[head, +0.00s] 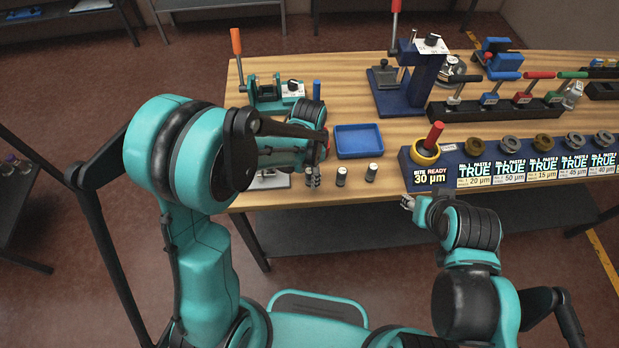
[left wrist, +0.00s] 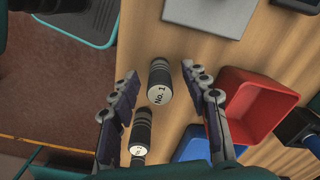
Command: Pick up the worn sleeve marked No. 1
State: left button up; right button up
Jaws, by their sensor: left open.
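In the left wrist view a dark banded sleeve with a white end marked No. 1 (left wrist: 159,82) stands on the wooden table, between the spread fingertips of my left gripper (left wrist: 160,74) in the picture. Both fingers are apart from it; the gripper is open and empty. In the head view my left gripper (head: 313,177) hangs over the table's front edge, and I cannot clearly pick out the No. 1 sleeve there. A second sleeve (left wrist: 141,143) is lower, its mark unclear. My right gripper (head: 408,202) is by the front edge, its fingers too small to judge.
In the head view two small sleeves (head: 341,177) stand right of my left gripper, before a blue tray (head: 358,154). A red tray (left wrist: 262,105) and a grey plate (left wrist: 212,14) lie close by. A gauge block with labels (head: 432,178) stands to the right.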

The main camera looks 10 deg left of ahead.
pick_arm(q)
grip_shut()
dwell(0.3)
